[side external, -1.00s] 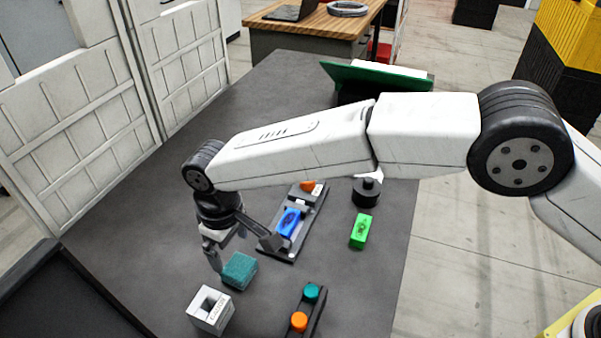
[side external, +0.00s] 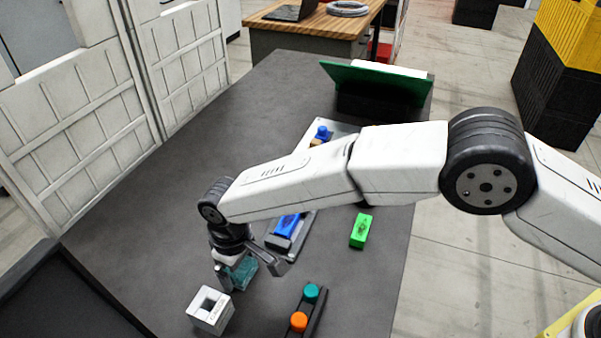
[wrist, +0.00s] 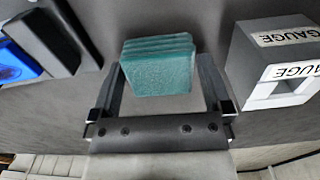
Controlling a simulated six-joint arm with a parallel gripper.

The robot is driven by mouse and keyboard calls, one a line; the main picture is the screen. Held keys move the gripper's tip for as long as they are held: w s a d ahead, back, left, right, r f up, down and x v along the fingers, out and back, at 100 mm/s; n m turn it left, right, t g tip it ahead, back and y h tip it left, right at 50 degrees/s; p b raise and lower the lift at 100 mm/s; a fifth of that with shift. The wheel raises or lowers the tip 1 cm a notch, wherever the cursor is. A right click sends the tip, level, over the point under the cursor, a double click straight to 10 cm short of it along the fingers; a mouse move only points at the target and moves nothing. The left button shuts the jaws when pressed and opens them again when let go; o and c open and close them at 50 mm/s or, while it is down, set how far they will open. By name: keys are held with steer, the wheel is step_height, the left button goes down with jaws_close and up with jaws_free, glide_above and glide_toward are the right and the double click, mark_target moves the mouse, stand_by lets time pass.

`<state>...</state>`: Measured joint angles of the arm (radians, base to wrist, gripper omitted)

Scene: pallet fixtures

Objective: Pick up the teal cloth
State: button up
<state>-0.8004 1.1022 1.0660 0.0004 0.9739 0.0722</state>
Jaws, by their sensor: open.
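The teal cloth (side external: 240,272) is a folded, layered block on the dark table, partly hidden behind my gripper in the side view. In the wrist view the teal cloth (wrist: 158,66) lies between and just beyond my two fingers. My gripper (side external: 250,275) is low over the table with its fingers apart, one on either side of the cloth. In the wrist view my gripper (wrist: 160,95) is open, with a gap visible between the cloth and the fingers. Whether either finger touches the cloth is hard to tell.
A white gauge block (side external: 210,311) stands close to the cloth; in the wrist view it (wrist: 272,62) is just right of the right finger. A fixture with a blue part (side external: 287,226) is behind. A green block (side external: 361,230) and a rack with teal and orange knobs (side external: 311,308) are right.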

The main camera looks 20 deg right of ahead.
steer(key=shift+f, duration=0.15)
stand_by(0.3)
steer(key=c, duration=1)
steer(key=shift+r, duration=0.2)
steer(key=shift+s+r, duration=0.1)
steer(key=shift+r, duration=1.45)
steer(key=shift+s+d+r, duration=1.45)
steer(key=shift+s+r, duration=0.15)
steer(key=shift+s, duration=0.2)
steer(key=shift+s+d+r, duration=1.5)
steer(key=shift+s+r, duration=0.05)
steer(key=shift+s, duration=0.2)
steer(key=shift+s+d+r, duration=1.45)
steer(key=shift+s+r, duration=0.15)
steer(key=shift+s, duration=0.2)
